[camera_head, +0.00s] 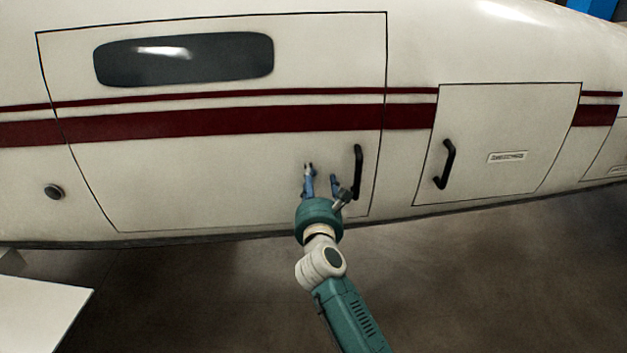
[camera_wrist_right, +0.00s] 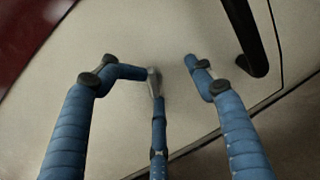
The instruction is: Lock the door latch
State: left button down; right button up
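The cream door (camera_head: 230,170) with a dark red stripe looks flush in the white hull. Its black handle (camera_head: 358,172) is upright near the right edge and also shows in the wrist view (camera_wrist_right: 246,40). A small grey piece that looks like the latch (camera_wrist_right: 153,82) is at the tips of my left and middle blue fingers, partly hidden; I cannot tell whether they touch it. In the head view it seems to show left of the handle (camera_head: 308,166). My right gripper (camera_head: 322,180) has its fingers spread, with a gap to the right finger (camera_wrist_right: 205,75). My left gripper is out of view.
A smaller hatch (camera_head: 505,140) with its own black handle (camera_head: 444,164) is to the right. A dark round knob (camera_head: 53,192) is at the left. A white flat surface (camera_head: 40,315) is at lower left. The floor (camera_head: 480,290) below the hull is clear.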

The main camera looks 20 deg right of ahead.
jog(key=shift+s+a, duration=0.1)
jog(key=shift+a, duration=0.1)
jog(key=shift+p+v, duration=0.65)
jog(key=shift+v, duration=1.7)
jog(key=shift+c, duration=0.2)
